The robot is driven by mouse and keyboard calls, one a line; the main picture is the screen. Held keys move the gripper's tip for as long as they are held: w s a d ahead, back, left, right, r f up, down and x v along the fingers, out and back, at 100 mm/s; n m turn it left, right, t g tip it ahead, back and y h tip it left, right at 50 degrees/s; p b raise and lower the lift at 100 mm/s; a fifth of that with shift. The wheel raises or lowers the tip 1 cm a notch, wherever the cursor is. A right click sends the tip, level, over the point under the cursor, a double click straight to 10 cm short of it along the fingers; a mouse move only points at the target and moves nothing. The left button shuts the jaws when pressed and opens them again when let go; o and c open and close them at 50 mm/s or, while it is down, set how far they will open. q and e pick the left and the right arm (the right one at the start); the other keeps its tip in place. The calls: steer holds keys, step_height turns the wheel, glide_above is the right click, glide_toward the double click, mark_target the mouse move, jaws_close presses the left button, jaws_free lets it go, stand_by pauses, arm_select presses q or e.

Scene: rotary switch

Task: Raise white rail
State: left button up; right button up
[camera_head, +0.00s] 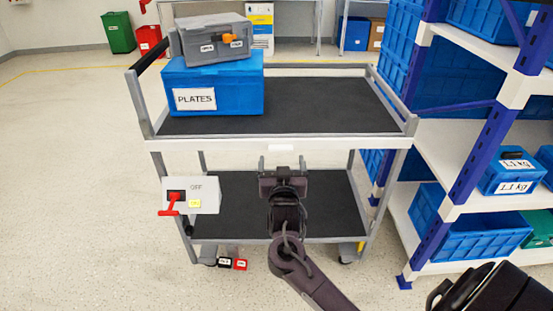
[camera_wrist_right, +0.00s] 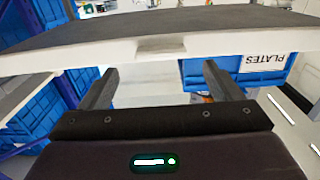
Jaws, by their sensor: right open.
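The white rail (camera_head: 282,144) runs along the front edge of the cart's upper shelf. In the right wrist view the white rail (camera_wrist_right: 90,56) crosses the picture, with a shallow notch near its middle. My right gripper (camera_head: 282,164) is in front of the cart, just below the rail's middle in the head view. In the right wrist view my right gripper (camera_wrist_right: 160,82) has its two fingers spread wide, with nothing between them. The fingertips come close to the rail; I cannot tell whether they touch it. My left gripper is not in view.
A blue PLATES box (camera_head: 240,92) with a grey case (camera_head: 212,40) on it stands on the upper shelf's left. A switch box (camera_head: 203,192) with a red lever (camera_head: 170,204) hangs at the cart's left front. A shelf rack (camera_head: 440,185) stands close on the right. Floor is clear at left.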

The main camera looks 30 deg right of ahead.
mark_target(281, 150)
steer(key=x, duration=0.4)
steer(key=shift+w+d, duration=0.15)
steer(key=shift+w, duration=0.25)
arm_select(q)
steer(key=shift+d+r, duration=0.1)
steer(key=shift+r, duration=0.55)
arm_select(e)
steer(key=shift+c, duration=0.2)
steer(key=c, duration=1.4)
steer(key=shift+o, duration=0.2)
step_height(281, 150, up, 4)
steer(key=p, duration=0.3)
steer(key=shift+f, duration=0.2)
arm_select(q)
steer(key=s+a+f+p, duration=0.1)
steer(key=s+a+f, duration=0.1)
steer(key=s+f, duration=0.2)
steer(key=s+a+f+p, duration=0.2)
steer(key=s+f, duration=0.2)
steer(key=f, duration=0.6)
steer(key=shift+p, duration=0.3)
arm_select(e)
step_height(281, 150, up, 4)
steer(key=shift+f, duration=0.15)
steer(key=o, duration=1.3)
steer(key=shift+c, duration=0.2)
steer(key=shift+o, duration=0.7)
steer(key=shift+f, duration=0.15)
